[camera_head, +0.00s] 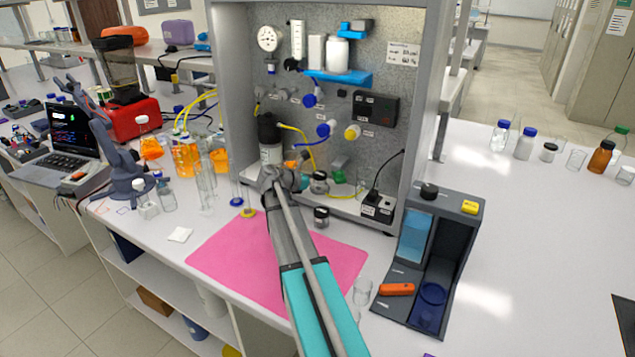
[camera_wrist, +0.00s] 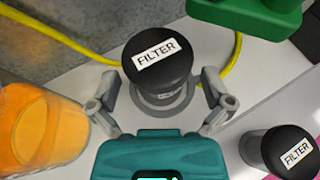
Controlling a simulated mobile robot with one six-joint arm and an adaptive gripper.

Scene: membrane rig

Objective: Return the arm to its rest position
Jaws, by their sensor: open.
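My gripper (camera_wrist: 163,110) is open, its two fingers spread on either side of a black-capped filter (camera_wrist: 158,60) labelled FILTER. Gaps show between the fingers and the filter's grey base, and nothing is held. In the head view my arm stretches forward over the pink mat (camera_head: 225,258), with my gripper (camera_head: 297,181) low at the front of the rig and this filter (camera_head: 319,182) just past it. The fingertips are hard to make out there.
A second filter (camera_head: 321,217) stands nearer, at lower right in the wrist view (camera_wrist: 290,150). A yellow tube (camera_wrist: 65,38), a green part (camera_wrist: 245,15) and an orange-filled vessel (camera_wrist: 40,125) are close by. The rig panel (camera_head: 410,85) rises behind; a dark device (camera_head: 455,245) stands right.

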